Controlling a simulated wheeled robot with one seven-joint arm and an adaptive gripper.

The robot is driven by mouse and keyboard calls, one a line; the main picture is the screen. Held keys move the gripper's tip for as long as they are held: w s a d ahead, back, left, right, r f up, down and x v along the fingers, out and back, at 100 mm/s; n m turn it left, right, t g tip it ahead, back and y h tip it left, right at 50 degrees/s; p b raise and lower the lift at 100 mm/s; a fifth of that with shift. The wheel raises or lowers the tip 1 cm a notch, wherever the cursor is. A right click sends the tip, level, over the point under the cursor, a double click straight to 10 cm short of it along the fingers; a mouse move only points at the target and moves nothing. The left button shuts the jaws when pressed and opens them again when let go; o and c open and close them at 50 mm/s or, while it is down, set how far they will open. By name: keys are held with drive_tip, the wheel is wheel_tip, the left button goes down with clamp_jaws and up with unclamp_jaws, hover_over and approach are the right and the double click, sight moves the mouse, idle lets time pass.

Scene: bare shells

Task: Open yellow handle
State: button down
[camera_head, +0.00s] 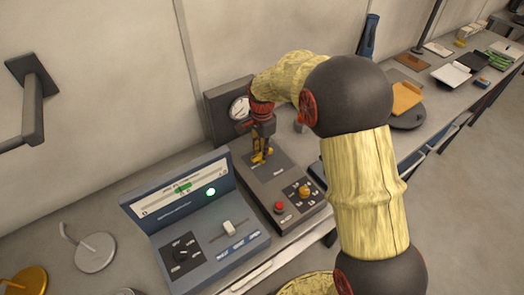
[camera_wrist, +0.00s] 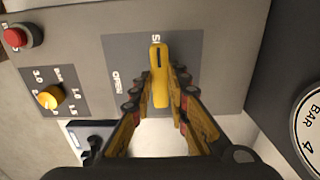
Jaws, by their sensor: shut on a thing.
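The yellow handle (camera_wrist: 158,62) sits on the grey panel of a control box, between the marking OPEN and a partly hidden marking starting with S. It points up the picture in the wrist view, along the S marking. My gripper (camera_wrist: 158,84) is shut on the handle, with one finger on each side of it. In the head view my gripper (camera_head: 261,146) reaches down to the grey control box (camera_head: 268,188), and the handle (camera_head: 259,157) shows small and partly covered by the fingers.
The box carries a red button (camera_head: 279,206) and a yellow knob (camera_head: 304,191). A round gauge (camera_head: 240,108) stands behind it. A blue console (camera_head: 205,238) with a lit green lamp stands to the left. Papers and a tablet (camera_head: 452,74) lie on the bench at the right.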

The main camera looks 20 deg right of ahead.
drive_tip(key=shift+n, duration=0.3)
drive_tip(key=n+p, duration=0.2)
drive_tip(key=n, duration=0.1)
drive_tip(key=shift+r+n+p, duration=0.1)
drive_tip(key=shift+n+p, duration=0.2)
drive_tip(key=n+p, duration=0.2)
drive_tip(key=n, duration=0.2)
drive_tip(key=shift+n, duration=0.3)
drive_tip(key=n+p, duration=0.1)
drive_tip(key=n, duration=0.3)
drive_tip(key=n+p, duration=0.1)
drive_tip(key=n, duration=0.4)
idle(0.4)
drive_tip(key=c, duration=1.8)
unclamp_jaws()
drive_tip(key=shift+o, duration=0.4)
